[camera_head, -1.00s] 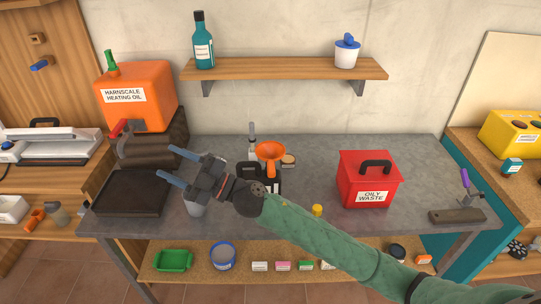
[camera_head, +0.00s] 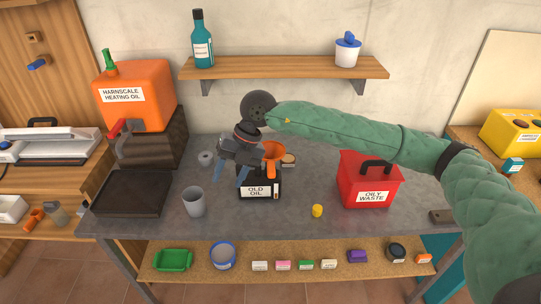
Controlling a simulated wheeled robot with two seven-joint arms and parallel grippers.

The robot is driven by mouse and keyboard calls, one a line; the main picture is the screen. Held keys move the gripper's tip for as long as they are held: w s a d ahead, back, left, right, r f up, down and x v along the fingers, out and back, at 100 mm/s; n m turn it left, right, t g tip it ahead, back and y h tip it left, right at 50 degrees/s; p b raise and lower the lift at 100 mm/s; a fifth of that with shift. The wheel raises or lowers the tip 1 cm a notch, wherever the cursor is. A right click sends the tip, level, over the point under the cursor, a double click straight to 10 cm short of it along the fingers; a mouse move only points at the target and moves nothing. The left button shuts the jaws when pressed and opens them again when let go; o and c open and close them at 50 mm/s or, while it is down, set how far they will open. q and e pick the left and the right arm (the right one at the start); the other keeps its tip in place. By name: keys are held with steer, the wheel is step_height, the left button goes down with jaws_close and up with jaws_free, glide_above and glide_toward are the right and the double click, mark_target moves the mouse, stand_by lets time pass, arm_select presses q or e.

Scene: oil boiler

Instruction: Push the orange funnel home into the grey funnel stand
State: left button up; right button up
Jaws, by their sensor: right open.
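The orange funnel (camera_head: 274,149) shows upright at the middle of the bench, its cone open at the top and its spout in front of the black OLD OIL can (camera_head: 259,192). Whether the spout goes into the can is unclear. A small grey round piece with a dark hole (camera_head: 205,158), perhaps the funnel stand, stands at the back of the bench, left of the funnel. My right gripper (camera_head: 229,178) is open and empty, its blue fingers pointing down left of the funnel and apart from it. My left gripper is not in view.
A grey cup (camera_head: 193,201) stands at front left, beside a black tray (camera_head: 132,191). A yellow cap (camera_head: 317,210) and the red OILY WASTE bin (camera_head: 368,181) are to the right. Bare bench lies at the front middle. My right arm crosses the right side.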

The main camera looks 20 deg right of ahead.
mark_target(271, 162)
steer(key=w+d+r+h, duration=0.1)
steer(key=d, duration=0.3)
steer(key=w+d+r+m+t+h, duration=0.1)
steer(key=w+d+h, duration=0.1)
steer(key=d, duration=0.2)
steer(key=w+d+r+m+h, duration=0.1)
steer(key=w+d+h, duration=0.1)
steer(key=d, duration=0.2)
steer(key=shift+d+t, duration=0.2)
steer(key=shift+t, duration=0.1)
steer(key=shift+w+d+f+h, duration=0.1)
steer(key=shift+d+h, duration=0.15)
steer(key=shift+h, duration=0.05)
step_height(271, 162, down, 3)
steer(key=shift+r+p, duration=0.15)
steer(key=shift+p, duration=0.65)
step_height(271, 162, down, 4)
steer(key=p, duration=0.2)
steer(key=shift+w+p, duration=0.15)
steer(key=shift+p, duration=0.15)
steer(key=shift+f, duration=0.45)
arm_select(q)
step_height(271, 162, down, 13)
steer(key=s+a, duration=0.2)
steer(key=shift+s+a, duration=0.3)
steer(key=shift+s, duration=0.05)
arm_select(e)
steer(key=shift+c, duration=0.2)
jaws_close()
